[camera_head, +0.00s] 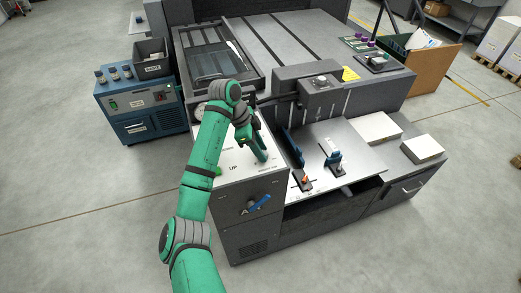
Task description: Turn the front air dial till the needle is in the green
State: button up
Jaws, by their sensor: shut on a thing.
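My gripper (262,156) points down at the pale control panel (238,179) on top of the grey cabinet at the press's near left corner. It is shut on the front air dial, beside small lettering that seems to read "FRONT AIR". The fingers hide the dial, so its setting cannot be seen. A round pale gauge (203,107) seems to show at the panel's far end, mostly behind my green arm. Its needle and green zone cannot be made out.
A blue lever (258,204) sticks out of the cabinet's front. The feed table (345,150) to the right carries blue guides and paper stacks (375,128). A blue unit (140,105) with bottles and a dark bin stands left. The floor at the lower left is clear.

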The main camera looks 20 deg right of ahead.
jog(key=o, duration=1)
jog(key=shift+o, duration=0.2)
jog(key=v, duration=1)
jog(key=shift+a+r, duration=0.2)
jog(key=shift+r, duration=0.15)
dwell(1.1)
